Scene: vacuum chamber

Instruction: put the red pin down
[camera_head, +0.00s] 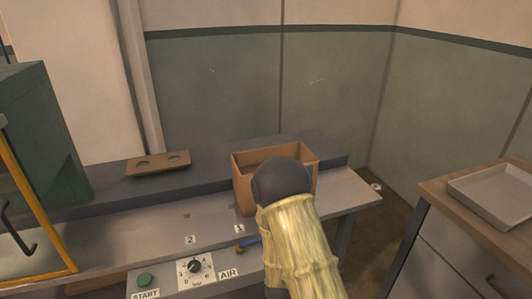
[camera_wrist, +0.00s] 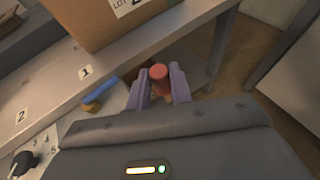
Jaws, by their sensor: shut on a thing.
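The red pin (camera_wrist: 159,76) shows in the wrist view between the two purple fingers of my gripper (camera_wrist: 160,88). My gripper is shut on it and holds it near the front edge of the grey bench (camera_head: 345,193). I cannot tell whether the pin touches anything below. In the head view my dark wrist and yellow-sleeved arm hide the gripper and the pin.
A cardboard box (camera_head: 243,190) stands on the bench just beyond my gripper. A blue-handled item (camera_head: 250,243) lies near the label 1. A holed brown block (camera_head: 158,163) sits at the back left. A control panel (camera_head: 195,268) is at the front. A tray (camera_head: 493,193) rests on the right cabinet.

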